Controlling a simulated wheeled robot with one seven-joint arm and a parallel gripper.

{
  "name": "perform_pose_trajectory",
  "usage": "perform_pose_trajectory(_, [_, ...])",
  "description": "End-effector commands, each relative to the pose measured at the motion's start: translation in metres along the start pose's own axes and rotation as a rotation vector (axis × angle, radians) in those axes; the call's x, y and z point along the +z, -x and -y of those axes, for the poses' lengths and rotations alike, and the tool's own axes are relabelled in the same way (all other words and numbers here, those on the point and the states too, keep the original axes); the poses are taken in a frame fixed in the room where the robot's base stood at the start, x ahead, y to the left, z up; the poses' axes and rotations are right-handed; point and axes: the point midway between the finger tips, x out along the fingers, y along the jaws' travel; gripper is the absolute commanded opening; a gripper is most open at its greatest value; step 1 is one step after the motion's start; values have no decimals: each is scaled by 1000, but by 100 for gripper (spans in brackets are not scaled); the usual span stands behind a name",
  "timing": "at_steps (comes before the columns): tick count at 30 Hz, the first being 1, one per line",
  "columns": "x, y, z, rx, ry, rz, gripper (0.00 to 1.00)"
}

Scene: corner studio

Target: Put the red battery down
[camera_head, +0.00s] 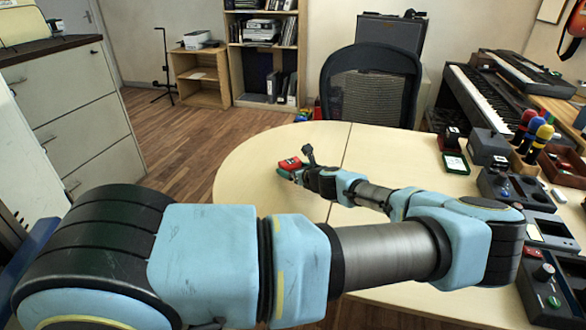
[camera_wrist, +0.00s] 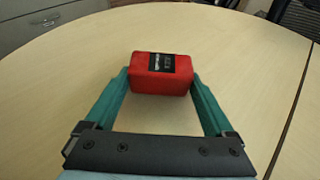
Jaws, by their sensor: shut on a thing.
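The red battery (camera_wrist: 161,75) is a red block with a black label, seen between the green fingers of my gripper (camera_wrist: 160,92) in the wrist view. My gripper is shut on it, one finger at each side. In the head view the red battery (camera_head: 289,164) shows at the end of my arm, over the left part of the pale wooden table (camera_head: 245,180). I cannot tell whether the battery touches the tabletop.
The tabletop around the battery is bare. The table's rounded edge lies to the left. A black chair (camera_head: 370,85) stands behind the table. At the right are a keyboard (camera_head: 487,97), a grey box (camera_head: 488,147), colourful microphones (camera_head: 533,132) and control boxes (camera_head: 513,189).

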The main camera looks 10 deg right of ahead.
Motion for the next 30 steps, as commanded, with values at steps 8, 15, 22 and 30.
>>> perform_pose_trajectory(8, [-2, -1, 0, 0, 0, 0, 97])
perform_pose_trajectory(15, [-1, -1, 0, 0, 0, 0, 100])
perform_pose_trajectory(22, [-1, 18, 2, -3, -1, 0, 100])
perform_pose_trajectory(30, [-2, 75, 2, -5, -1, -1, 100])
